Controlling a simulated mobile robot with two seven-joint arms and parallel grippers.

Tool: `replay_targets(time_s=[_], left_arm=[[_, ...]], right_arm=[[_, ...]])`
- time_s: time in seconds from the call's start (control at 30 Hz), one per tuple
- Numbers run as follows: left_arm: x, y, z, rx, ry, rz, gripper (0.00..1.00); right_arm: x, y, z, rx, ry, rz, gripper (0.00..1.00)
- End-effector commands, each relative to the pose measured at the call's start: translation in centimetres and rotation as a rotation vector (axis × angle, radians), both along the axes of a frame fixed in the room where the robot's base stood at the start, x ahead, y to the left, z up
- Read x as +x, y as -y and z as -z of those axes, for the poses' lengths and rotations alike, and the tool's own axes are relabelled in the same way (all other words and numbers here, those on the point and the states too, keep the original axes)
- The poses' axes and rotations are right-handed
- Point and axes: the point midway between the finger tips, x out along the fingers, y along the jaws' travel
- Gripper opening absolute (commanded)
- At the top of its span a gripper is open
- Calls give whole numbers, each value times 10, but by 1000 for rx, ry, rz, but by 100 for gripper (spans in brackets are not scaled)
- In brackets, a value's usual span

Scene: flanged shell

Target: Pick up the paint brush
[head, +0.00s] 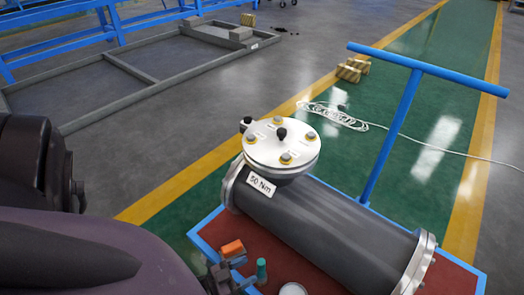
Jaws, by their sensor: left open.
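I cannot clearly make out a paint brush. Small items lie at the front left of a cart's red top: an orange block-like piece (232,249) and a small upright teal-green piece (261,268). Either could be part of the brush; I cannot tell. My left gripper (242,275) is at the bottom edge, just below the orange piece and left of the teal-green one. It is open, small and partly cut off. I cannot tell whether it touches either item. My right gripper is out of view.
A dark flanged cylinder (325,222) with a white bolted cover (281,146), labelled "50 Nm", fills most of the blue-edged cart (207,236). A blue T-handle (393,130) rises behind. A white round item (293,289) is at the front. A coiled white cable (333,115) lies on the floor.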

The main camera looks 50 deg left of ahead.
Motion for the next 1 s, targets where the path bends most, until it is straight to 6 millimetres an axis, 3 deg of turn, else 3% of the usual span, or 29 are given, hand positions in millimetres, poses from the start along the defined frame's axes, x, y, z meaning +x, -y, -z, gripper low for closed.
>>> replay_targets(time_s=[0.17,0.43,0.7,0.77,1.0], left_arm=[[10,3,0,0,-2,0,55],[44,10,0,0,-2,0,55],[51,11,-2,0,-1,0,55],[51,11,-2,0,-1,0,49],[51,11,-2,0,-1,0,12]], right_arm=[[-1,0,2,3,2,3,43],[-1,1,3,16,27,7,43],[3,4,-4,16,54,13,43],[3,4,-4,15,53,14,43],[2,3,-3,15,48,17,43]])
